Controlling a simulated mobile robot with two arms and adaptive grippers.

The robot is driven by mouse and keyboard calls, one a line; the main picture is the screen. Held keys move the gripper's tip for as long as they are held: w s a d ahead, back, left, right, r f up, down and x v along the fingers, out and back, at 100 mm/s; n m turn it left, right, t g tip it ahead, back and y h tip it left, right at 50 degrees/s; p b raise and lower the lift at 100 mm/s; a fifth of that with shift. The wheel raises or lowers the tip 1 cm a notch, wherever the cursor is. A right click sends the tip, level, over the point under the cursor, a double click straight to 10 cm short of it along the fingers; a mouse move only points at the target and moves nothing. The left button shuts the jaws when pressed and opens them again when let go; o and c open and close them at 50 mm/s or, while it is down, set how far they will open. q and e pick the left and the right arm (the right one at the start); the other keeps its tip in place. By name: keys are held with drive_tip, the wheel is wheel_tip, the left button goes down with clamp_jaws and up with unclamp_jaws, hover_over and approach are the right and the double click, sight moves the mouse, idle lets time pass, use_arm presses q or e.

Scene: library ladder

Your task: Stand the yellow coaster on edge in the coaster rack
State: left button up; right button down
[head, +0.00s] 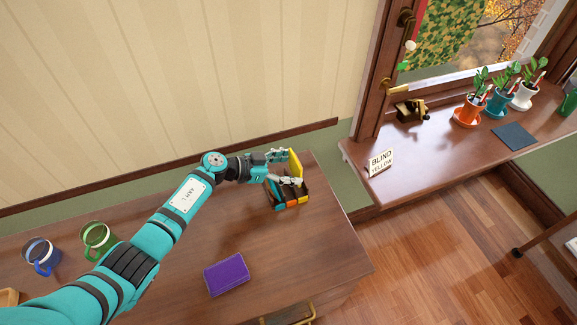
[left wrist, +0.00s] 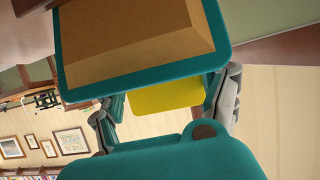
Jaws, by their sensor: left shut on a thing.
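The yellow coaster (head: 295,161) stands nearly upright between the fingers of my left gripper (head: 287,170). It shows as a yellow patch between the fingers in the left wrist view (left wrist: 166,96). I cannot tell whether the coaster's lower edge touches the rack. My right gripper is in neither view.
A purple box or book (head: 227,275) lies on the desk (head: 320,250) in front. A green mug (head: 98,238) and a blue mug (head: 42,256) stand at the left. A windowsill (head: 440,150) at the right holds a sign (head: 380,163) and potted plants.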

use_arm(q)
drive_tip(key=shift+f+b, duration=0.45)
drive_tip(key=shift+f, duration=0.2)
drive_tip(key=o, duration=1.1)
drive_tip(key=shift+a, duration=0.1)
drive_tip(key=v, duration=1.2)
